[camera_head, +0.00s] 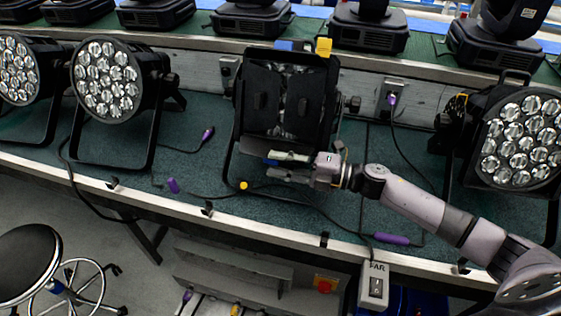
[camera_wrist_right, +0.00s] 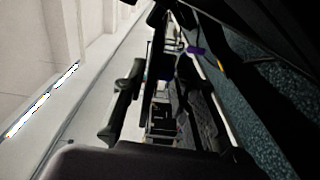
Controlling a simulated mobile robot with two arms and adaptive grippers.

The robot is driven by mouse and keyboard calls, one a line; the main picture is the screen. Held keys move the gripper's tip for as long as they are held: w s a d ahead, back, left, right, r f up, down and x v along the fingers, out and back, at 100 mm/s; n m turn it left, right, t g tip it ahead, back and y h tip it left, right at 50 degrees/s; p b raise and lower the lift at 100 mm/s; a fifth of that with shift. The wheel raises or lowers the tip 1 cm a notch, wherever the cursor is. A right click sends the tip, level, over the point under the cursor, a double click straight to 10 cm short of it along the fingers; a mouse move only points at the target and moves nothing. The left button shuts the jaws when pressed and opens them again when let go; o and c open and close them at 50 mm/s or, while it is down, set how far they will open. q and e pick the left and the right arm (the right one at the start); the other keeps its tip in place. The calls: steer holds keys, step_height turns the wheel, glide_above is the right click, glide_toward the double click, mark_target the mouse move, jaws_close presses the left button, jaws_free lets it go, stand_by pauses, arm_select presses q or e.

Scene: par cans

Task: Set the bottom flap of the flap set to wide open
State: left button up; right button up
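The flap set (camera_head: 262,90) is a black framed unit on the par can at the middle of the bench, in the head view. Blue and yellow tabs show at its top, and a bit of blue shows at its lower edge. Its bottom flap is largely hidden behind my right gripper and hard to make out. My right gripper (camera_head: 270,164) is at the lower edge of the flap set, pointing left, its fingers apart. In the right wrist view the fingers (camera_wrist_right: 158,100) also stand apart; I cannot tell whether they touch the flap. My left gripper is not in view.
Par cans with clustered lenses stand left (camera_head: 106,80) and right (camera_head: 522,140) of the flap set. Black moving-head lights line the shelf behind. Purple connectors (camera_head: 392,239) and cables lie on the green bench top (camera_head: 200,165). A stool (camera_head: 30,262) stands at the lower left.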

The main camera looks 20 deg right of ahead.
steer(key=shift+o, duration=1.1)
steer(key=v, duration=1.2)
